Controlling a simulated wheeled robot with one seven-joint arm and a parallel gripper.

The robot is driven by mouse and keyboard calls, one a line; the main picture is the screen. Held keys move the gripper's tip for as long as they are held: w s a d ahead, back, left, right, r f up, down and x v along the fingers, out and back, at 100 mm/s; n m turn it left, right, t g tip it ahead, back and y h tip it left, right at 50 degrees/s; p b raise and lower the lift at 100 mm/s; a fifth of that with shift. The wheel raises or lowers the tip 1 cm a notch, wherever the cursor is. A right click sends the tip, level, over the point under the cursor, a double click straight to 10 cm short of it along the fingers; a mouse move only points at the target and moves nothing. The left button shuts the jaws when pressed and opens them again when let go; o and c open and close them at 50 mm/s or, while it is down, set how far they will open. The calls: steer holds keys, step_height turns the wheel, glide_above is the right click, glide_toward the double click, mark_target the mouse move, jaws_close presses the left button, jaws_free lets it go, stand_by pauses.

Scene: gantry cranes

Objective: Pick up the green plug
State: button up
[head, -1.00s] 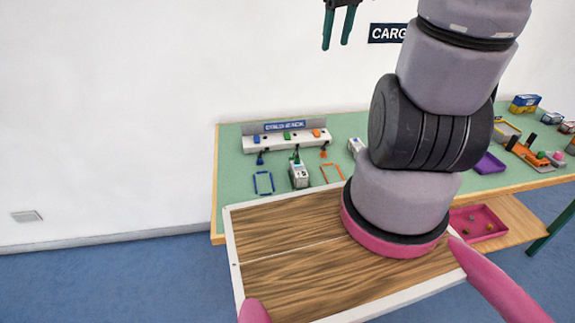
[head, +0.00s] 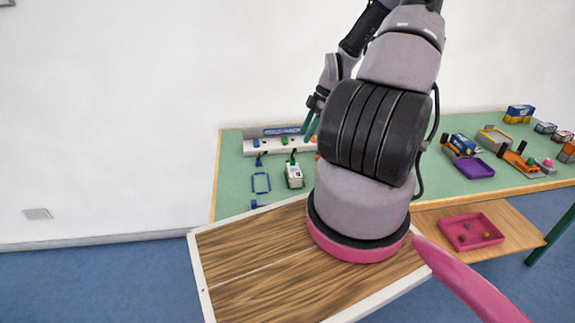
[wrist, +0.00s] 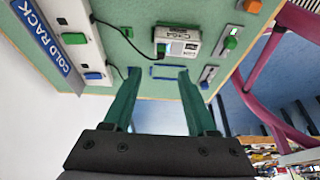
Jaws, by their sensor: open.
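The green plug (head: 292,157) sits at the top of a white box (head: 294,175) on the green table, with a dark cable running to the rack. In the wrist view the green plug (wrist: 161,49) shows at the left end of the white box (wrist: 180,41). My gripper (head: 311,128) is above the table by the rack, right of the plug in the head view. In the wrist view my gripper (wrist: 159,72) has its two green fingers apart with nothing between them. The plug is apart from the fingers, beyond their tips.
The white cold rack (head: 262,147) stands along the table's back edge. A blue frame outline (head: 261,183) lies left of the box. A purple tray (head: 473,168) and several other items stand on the right. A pink tray (head: 471,231) is on the lower shelf.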

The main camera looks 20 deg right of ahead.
mark_target(293, 161)
steer(key=x, duration=1)
steer(key=shift+s+a+f, duration=0.1)
steer(key=shift+a+f, duration=0.15)
steer(key=shift+f, duration=0.05)
jaws_close()
